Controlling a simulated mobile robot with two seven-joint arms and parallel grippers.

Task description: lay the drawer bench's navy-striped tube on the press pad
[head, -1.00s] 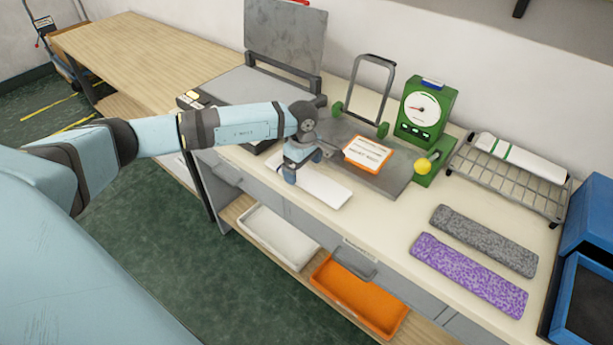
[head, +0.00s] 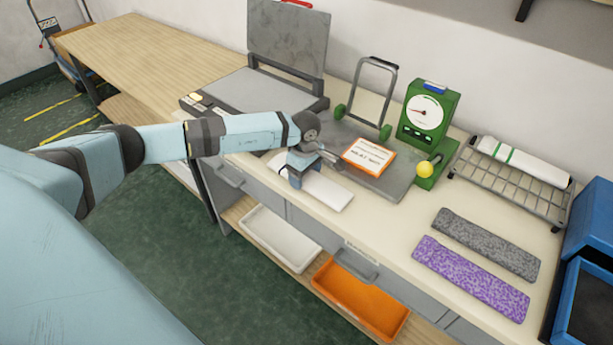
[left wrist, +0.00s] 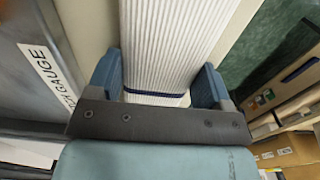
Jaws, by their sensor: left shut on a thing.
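The navy-striped tube (head: 326,192) is a white, ribbed, flattened piece at the front edge of the drawer bench in the head view. My left gripper (head: 297,176) is over its left part, shut on it. In the left wrist view the tube (left wrist: 170,45) runs between the blue fingers of the left gripper (left wrist: 158,85), with its navy stripe near the palm. I cannot tell whether it touches the bench top. The press, with its lid (head: 288,40) raised, has a bare grey pad (head: 262,92) left of and behind the gripper. My right gripper is not in view.
A grey plate (head: 385,182) with an orange-edged card (head: 369,156) lies right of the gripper, beside a green dial gauge (head: 423,113). A wire rack (head: 500,187) holds a green-striped white tube (head: 523,162). Grey (head: 487,243) and purple (head: 470,279) pieces lie at the right.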

